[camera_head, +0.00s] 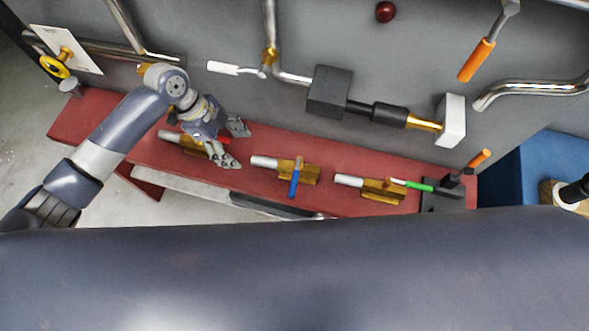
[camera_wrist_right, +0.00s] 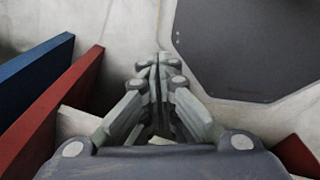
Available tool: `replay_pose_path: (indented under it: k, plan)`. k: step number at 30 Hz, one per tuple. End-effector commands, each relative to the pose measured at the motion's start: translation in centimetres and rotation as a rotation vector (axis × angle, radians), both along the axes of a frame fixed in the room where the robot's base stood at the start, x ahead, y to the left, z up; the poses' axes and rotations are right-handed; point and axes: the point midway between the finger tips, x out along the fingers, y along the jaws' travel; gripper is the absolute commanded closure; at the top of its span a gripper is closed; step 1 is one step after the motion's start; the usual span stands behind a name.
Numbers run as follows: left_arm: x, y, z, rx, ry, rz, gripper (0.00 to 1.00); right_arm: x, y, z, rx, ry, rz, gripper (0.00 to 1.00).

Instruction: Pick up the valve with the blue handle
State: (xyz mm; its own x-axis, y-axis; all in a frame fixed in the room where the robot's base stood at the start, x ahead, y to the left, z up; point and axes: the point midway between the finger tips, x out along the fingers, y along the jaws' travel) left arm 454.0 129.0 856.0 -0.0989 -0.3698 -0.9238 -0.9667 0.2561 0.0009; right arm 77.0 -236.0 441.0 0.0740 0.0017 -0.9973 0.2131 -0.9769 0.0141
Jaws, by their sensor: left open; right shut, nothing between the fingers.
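The valve with the blue handle (camera_head: 295,174) lies on the red shelf, with a brass body and a silver pipe end pointing left. My left gripper (camera_head: 236,144) is open and empty, left of this valve and apart from it. It is over the right end of another brass valve (camera_head: 186,142) with a red handle, which it partly hides. A third brass valve with a green handle (camera_head: 419,186) lies to the right. My right gripper (camera_wrist_right: 159,64) shows only in the right wrist view, shut with nothing between its fingers.
The red shelf (camera_head: 240,181) runs along a grey machine wall (camera_head: 390,60) carrying pipes and a white-handled lever (camera_head: 222,68). A black fixture with an orange lever (camera_head: 480,158) stands at the shelf's right end. A blue box (camera_head: 545,165) is further right.

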Motion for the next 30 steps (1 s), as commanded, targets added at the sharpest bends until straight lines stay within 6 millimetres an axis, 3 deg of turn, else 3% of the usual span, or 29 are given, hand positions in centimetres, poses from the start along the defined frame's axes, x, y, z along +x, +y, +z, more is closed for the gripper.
replay_pose_path:
  k: [1, 5, 8, 18, 30]
  plan:
    - [0.0, 0.0, -1.1, 0.0, 0.0, 0.0, 0.35, 0.2, 0.0, -1.1, 0.0, -0.002, 0.0, 1.0]
    - [-0.1, -0.3, -1.4, -0.001, 0.0, -0.001, 0.35, 0.7, 0.0, -1.3, 0.0, -0.01, 0.0, 1.0]
    - [-0.4, -1.5, -1.1, -0.004, 0.001, -0.003, 0.35, 1.2, 0.1, -0.5, 0.002, -0.017, 0.0, 1.0]
    - [-2.2, -8.4, -0.9, -0.004, 0.001, -0.002, 0.35, 1.3, 0.1, 2.3, 0.003, -0.021, 0.0, 1.0]
    - [-3.2, -12.0, -1.2, -0.002, 0.001, -0.001, 0.35, 1.2, 0.1, 3.5, 0.002, -0.018, 0.0, 1.0]
